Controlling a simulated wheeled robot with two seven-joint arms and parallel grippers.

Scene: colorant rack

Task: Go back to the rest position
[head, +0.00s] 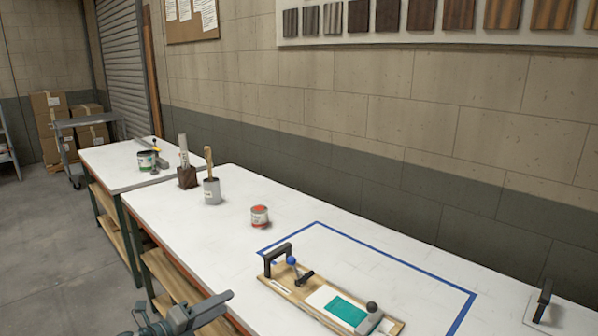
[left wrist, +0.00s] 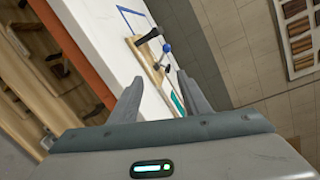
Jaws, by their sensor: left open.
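My left gripper (head: 207,312) is at the bottom of the head view, in front of the table's front edge. Its two fingers are apart, and the left wrist view shows nothing between its fingertips (left wrist: 158,95). My right gripper is in neither view. On the white table (head: 170,212) a wooden board (head: 302,300) lies inside a blue taped outline. The board carries a dark handle, a blue ball knob, a teal panel (head: 347,310) and a grey block with a dark knob. The board also shows in the left wrist view (left wrist: 134,45), beyond the gripper.
A second table (head: 110,157) is behind, with a green-labelled can (head: 146,161). A dark-handled plate (head: 543,310) lies at right. Floor is clear at left.

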